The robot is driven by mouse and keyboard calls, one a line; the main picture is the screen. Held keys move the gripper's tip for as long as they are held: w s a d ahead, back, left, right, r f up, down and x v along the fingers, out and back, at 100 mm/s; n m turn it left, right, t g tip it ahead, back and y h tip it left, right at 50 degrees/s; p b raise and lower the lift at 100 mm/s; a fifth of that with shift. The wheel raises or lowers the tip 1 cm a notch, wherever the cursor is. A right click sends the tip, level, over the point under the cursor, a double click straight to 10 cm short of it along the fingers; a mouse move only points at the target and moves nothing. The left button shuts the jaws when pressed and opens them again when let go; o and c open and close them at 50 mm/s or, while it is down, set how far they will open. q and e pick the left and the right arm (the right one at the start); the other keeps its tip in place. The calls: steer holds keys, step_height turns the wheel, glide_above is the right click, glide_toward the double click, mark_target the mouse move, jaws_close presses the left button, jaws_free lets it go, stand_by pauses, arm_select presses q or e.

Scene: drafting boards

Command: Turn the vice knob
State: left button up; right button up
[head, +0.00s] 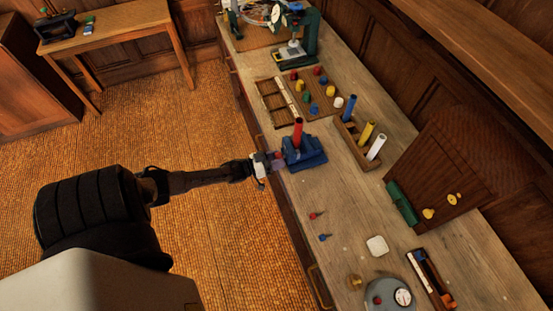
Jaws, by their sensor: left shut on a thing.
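A blue vice (306,155) stands near the front edge of the long workbench (330,205). A red cylinder (298,132) stands upright in it. My left arm reaches in from the left, and its gripper (272,164) is at the vice's near left side, at the bench edge. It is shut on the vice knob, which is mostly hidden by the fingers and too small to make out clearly. My right gripper is not in view.
A wooden rack (362,152) with blue, yellow and white cylinders stands right of the vice. A pegboard (322,106) with coloured pegs lies behind. Small red and blue pieces lie nearer on the bench. A round grey device (388,296) stands at the front. A side table (107,26) is far left.

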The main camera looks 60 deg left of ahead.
arm_select(q)
steer(key=n, duration=0.4)
steer(key=shift+n, duration=0.4)
steer(key=shift+n+b, duration=0.4)
steer(key=shift+n, duration=0.6)
steer(key=o, duration=0.9)
